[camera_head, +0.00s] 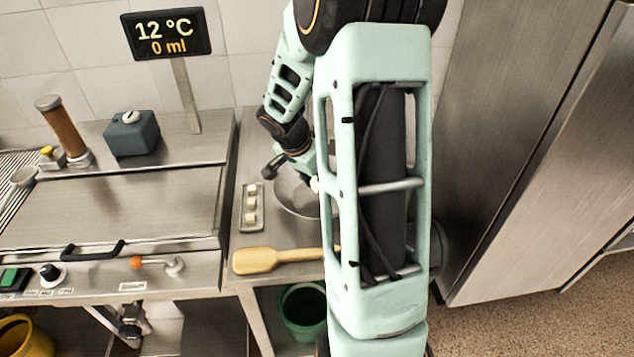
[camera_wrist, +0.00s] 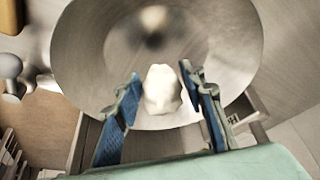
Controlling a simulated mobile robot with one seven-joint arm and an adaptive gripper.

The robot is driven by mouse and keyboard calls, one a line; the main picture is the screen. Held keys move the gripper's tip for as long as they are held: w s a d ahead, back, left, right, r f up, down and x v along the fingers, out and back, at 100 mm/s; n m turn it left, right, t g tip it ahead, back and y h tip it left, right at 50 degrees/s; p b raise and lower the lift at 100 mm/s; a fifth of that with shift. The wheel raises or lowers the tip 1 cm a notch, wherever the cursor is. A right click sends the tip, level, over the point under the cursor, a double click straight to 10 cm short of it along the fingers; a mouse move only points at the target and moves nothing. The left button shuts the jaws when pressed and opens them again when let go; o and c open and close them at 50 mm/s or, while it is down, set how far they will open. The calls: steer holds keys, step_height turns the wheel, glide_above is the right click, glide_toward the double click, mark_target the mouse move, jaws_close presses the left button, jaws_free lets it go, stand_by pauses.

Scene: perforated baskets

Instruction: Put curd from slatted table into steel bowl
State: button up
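My gripper (camera_wrist: 162,76) is above the steel bowl (camera_wrist: 90,55), with its blue-padded fingers close on both sides of a white lump of curd (camera_wrist: 162,92). The curd looks held between the fingertips, in front of the bowl's near inner wall. In the head view a small white piece (camera_head: 315,184) shows at the gripper's end, over the steel bowl (camera_head: 292,200). My arm hides the bowl's right side. A small metal tray (camera_head: 242,226) with white curd cubes (camera_head: 250,204) in a row stands left of the bowl.
A wooden paddle (camera_head: 262,261) lies in front of the tray and bowl. A steel appliance (camera_head: 110,210) stands left, with a display (camera_head: 167,33) behind it. A steel cabinet (camera_head: 520,130) stands right. A green bucket (camera_head: 303,310) is below the table.

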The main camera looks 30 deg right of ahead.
steer(key=o, duration=0.4)
stand_by(0.3)
step_height(320, 180, up, 7)
steer(key=p, duration=0.3)
steer(key=shift+p, duration=0.35)
steer(key=shift+s, duration=0.1)
